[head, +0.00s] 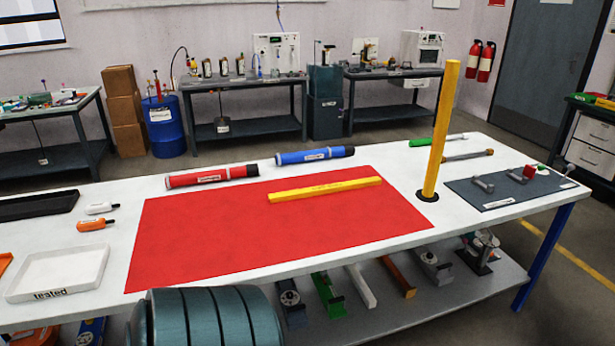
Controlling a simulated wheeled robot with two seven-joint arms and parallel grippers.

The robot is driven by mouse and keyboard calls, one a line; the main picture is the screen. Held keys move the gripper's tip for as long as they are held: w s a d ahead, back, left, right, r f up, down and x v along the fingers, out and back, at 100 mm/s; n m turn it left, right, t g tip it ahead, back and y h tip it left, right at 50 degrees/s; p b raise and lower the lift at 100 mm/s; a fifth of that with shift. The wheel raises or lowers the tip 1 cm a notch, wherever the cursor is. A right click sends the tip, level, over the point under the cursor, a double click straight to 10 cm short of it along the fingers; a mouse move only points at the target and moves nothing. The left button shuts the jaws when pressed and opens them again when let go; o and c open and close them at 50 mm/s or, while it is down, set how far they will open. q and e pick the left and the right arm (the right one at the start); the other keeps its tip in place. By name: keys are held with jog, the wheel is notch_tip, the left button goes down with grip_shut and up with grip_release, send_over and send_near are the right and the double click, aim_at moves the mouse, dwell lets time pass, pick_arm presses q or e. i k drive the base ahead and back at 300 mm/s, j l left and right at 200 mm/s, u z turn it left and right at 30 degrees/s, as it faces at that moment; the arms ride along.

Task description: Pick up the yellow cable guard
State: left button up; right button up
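A long yellow bar (324,189), with faint lettering on its side, lies flat on the red mat (240,237) on the white table. It is near the mat's back edge and slightly slanted, its right end farther back. I take this bar to be the cable guard. A second yellow piece, a tall post (440,130), stands nearly upright in a dark round base at the table's right part, beside the mat's right edge. Neither of my grippers is in the head view, and nothing is seen touching the bar.
A red tube (212,176) and a blue tube (314,155) lie behind the mat. A white tray (58,272) stands at left, a grey mat with small parts (500,186) at right. A large grey-teal ribbed cylinder (215,318) is at the bottom edge. The mat's front is clear.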

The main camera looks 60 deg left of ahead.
aim_at(336, 187)
jog(key=u, duration=1.95)
jog(key=i+l, duration=0.5)
jog(key=i, duration=0.15)
jog(key=i+l, duration=0.45)
jog(key=i, duration=0.25)
jog(key=u, duration=0.05)
